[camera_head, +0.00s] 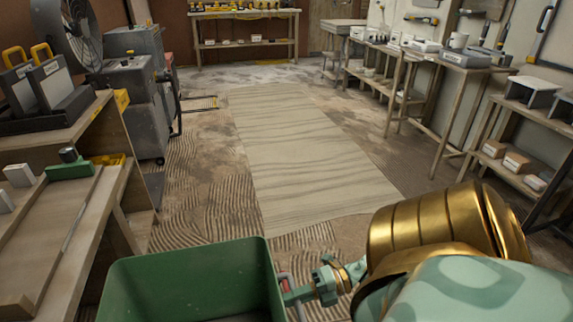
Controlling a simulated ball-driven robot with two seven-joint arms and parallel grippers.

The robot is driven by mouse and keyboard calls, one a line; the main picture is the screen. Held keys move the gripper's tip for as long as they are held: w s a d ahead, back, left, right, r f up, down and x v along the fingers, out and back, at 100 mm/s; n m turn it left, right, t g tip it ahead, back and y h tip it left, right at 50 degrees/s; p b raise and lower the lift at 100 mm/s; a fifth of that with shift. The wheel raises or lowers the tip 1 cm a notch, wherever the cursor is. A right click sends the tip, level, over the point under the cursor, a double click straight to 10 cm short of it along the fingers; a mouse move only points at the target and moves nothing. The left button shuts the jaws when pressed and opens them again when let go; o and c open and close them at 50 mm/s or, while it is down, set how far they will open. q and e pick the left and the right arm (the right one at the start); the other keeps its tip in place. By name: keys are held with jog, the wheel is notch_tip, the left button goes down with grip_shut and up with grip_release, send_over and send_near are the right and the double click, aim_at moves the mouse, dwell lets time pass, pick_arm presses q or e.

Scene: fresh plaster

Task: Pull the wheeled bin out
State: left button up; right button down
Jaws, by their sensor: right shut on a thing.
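The green bin (195,277) stands at the bottom of the head view, left of centre. I look down into its open top, and the inside that shows looks empty. Its lower part and wheels are cut off by the frame edge. My right gripper (291,295) is at the bin's right side, by a small red and grey handle bar (284,281). Its jaws are shut on the handle, though the fingertips are small and partly hidden. My gold and green right arm comes in from the lower right. My left gripper is not in view.
A pale board-like strip (300,165) runs along the combed plaster floor ahead, with nothing standing on it. A wooden workbench (60,225) is close on the left, with grey machines (140,95) beyond. Shelves and tables (520,175) line the right side.

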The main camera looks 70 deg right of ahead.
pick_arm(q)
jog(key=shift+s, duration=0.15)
pick_arm(e)
jog(key=shift+s+d, duration=0.1)
jog(key=shift+d, duration=0.05)
jog(key=c, duration=1.4)
grip_release()
jog(key=shift+s, duration=0.15)
jog(key=shift+c, duration=0.2)
jog(key=shift+d, duration=0.1)
